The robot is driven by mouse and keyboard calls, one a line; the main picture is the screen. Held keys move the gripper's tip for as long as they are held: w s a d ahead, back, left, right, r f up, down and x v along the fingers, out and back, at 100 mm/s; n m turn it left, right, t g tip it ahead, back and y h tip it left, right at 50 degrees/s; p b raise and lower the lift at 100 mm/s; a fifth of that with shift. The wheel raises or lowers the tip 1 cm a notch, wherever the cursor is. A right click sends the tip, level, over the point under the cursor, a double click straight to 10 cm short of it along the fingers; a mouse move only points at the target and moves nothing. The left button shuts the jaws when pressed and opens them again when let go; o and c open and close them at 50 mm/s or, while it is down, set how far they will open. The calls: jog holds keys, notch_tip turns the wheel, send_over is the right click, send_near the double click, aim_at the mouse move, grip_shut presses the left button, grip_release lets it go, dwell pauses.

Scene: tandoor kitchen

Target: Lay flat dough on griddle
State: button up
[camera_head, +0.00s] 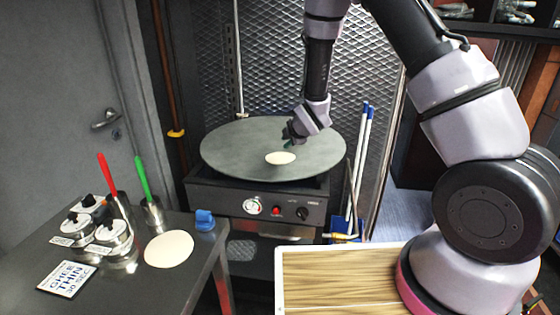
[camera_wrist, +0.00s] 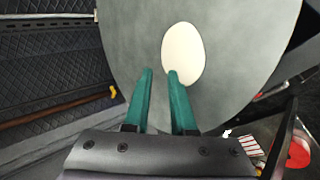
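A pale, round flat dough (camera_head: 280,158) lies on the dark round griddle (camera_head: 235,150), near its front middle. It also shows in the wrist view (camera_wrist: 184,52), flat against the griddle surface (camera_wrist: 240,60). My gripper (camera_head: 289,146) is just above the dough's far edge. In the wrist view, my gripper's green fingers (camera_wrist: 160,72) stand apart with a gap and nothing between them. The right fingertip overlaps the dough's near edge in that view; I cannot tell whether it touches. A second flat dough (camera_head: 169,249) lies on the dark table at left.
The dark table (camera_head: 140,290) holds metal canisters (camera_head: 112,236), a red-handled tool (camera_head: 108,175), a green-handled tool (camera_head: 142,180), a blue item (camera_head: 205,219) and a ghee label card (camera_head: 67,278). A wooden board (camera_head: 340,280) is at front. Blue-and-white poles (camera_head: 362,170) stand right of the griddle.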

jog(key=v, duration=0.4)
jog(key=shift+s+d+r, duration=0.15)
jog(key=shift+s+r, duration=0.05)
jog(key=shift+s, duration=0.05)
jog(key=s+d+r+m, duration=0.4)
jog(key=d+r, duration=0.1)
jog(key=r, duration=0.2)
jog(key=s+d+r+m+g+h, duration=0.1)
jog(key=s+d+r+m, duration=0.3)
jog(key=r, duration=0.4)
jog(key=s+d+r+m, duration=0.3)
jog(key=d+r+m, duration=0.2)
jog(key=r, duration=0.2)
jog(key=s+d+r+m, duration=0.2)
jog(key=s+r+m, duration=0.2)
jog(key=s, duration=0.5)
jog(key=s+d+r+m+g, duration=0.1)
jog(key=s+d+r+m, duration=0.2)
jog(key=s+m, duration=0.6)
jog(key=shift+s+r, duration=0.25)
jog(key=shift+r, duration=0.15)
